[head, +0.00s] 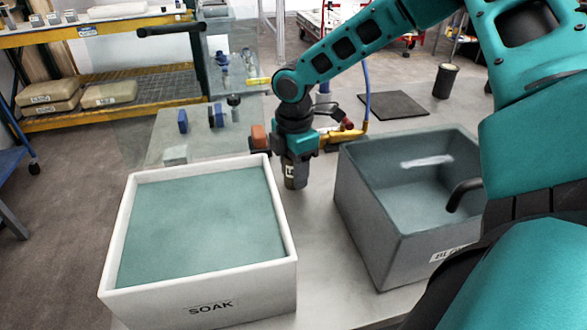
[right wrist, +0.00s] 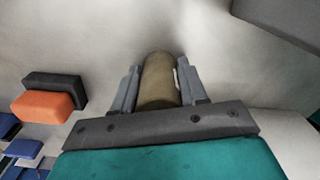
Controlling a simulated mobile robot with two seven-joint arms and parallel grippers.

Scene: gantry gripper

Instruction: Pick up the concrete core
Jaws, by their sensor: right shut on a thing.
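The concrete core (right wrist: 158,80) is a tan-grey cylinder between the two fingers of my right gripper (right wrist: 160,88) in the right wrist view. The fingers are shut on its sides, and its far end sticks out past them. In the head view my right gripper (head: 296,160) points down between the two tanks, with the darker lower part of the core (head: 296,180) showing below it, with a small pale label. I cannot tell whether its lower end touches the table. My left gripper is not in view.
A white tank marked SOAK (head: 284,215), full of greenish water, stands at left. A grey tank (head: 362,220) stands at right. An orange-and-black block (head: 259,138) lies behind the gripper; it also shows in the wrist view (right wrist: 48,105). A black mat (head: 394,105) and dark cup (head: 445,80) are farther back.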

